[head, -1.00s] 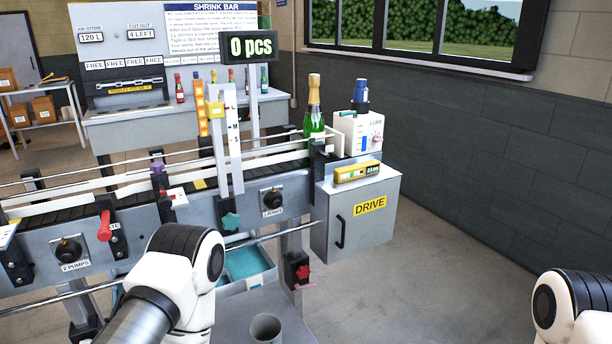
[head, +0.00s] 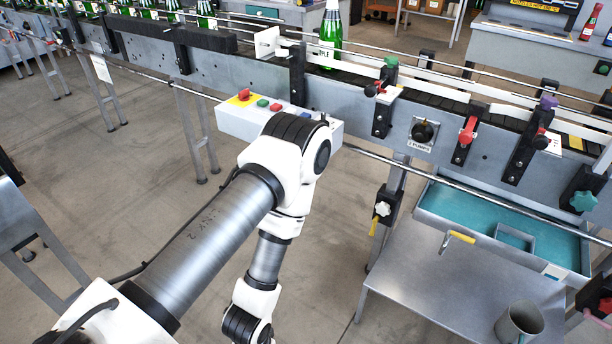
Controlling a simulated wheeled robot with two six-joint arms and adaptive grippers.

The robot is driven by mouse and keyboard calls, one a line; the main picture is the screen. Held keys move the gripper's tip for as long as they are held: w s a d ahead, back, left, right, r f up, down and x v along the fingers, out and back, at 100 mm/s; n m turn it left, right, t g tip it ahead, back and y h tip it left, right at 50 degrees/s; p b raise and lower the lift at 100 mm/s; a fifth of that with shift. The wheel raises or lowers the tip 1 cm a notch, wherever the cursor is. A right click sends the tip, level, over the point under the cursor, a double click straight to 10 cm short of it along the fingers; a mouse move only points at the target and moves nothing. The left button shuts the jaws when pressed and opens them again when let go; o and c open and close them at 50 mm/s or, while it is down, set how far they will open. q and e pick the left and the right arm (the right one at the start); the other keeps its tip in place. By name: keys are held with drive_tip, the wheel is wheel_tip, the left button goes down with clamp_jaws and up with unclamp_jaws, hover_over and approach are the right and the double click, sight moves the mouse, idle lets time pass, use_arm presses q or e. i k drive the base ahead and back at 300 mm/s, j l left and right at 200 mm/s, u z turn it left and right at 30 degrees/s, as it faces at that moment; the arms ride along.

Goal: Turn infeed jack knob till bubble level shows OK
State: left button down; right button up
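No bubble level reading shows in the head view now. My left arm reaches across the middle of the view and bends down to the bottom edge. Its gripper is out of the picture, so I cannot see its fingers. My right arm and gripper are not in view.
A button box (head: 250,118) hangs on the conveyor, partly behind my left arm. A bottle (head: 331,35) stands on the conveyor. A grey side table (head: 430,275) with a metal cup (head: 519,322) and a teal tray (head: 470,210) is at the right.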

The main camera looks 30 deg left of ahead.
sight(382, 208)
drive_tip(key=u, duration=0.45)
drive_tip(key=i+j+z, duration=0.1)
drive_tip(key=j, duration=0.25)
drive_tip(key=i+j+z, duration=0.1)
drive_tip(key=i+j, duration=0.2)
drive_tip(key=i+j+z, duration=0.1)
drive_tip(key=j, duration=0.35)
drive_tip(key=i+j+z, duration=0.1)
drive_tip(key=i+j, duration=0.15)
drive_tip(key=j, duration=0.15)
drive_tip(key=i+j+z, duration=0.1)
drive_tip(key=j, duration=0.3)
drive_tip(key=i+j, duration=0.15)
drive_tip(key=j, duration=0.3)
drive_tip(key=z, duration=0.05)
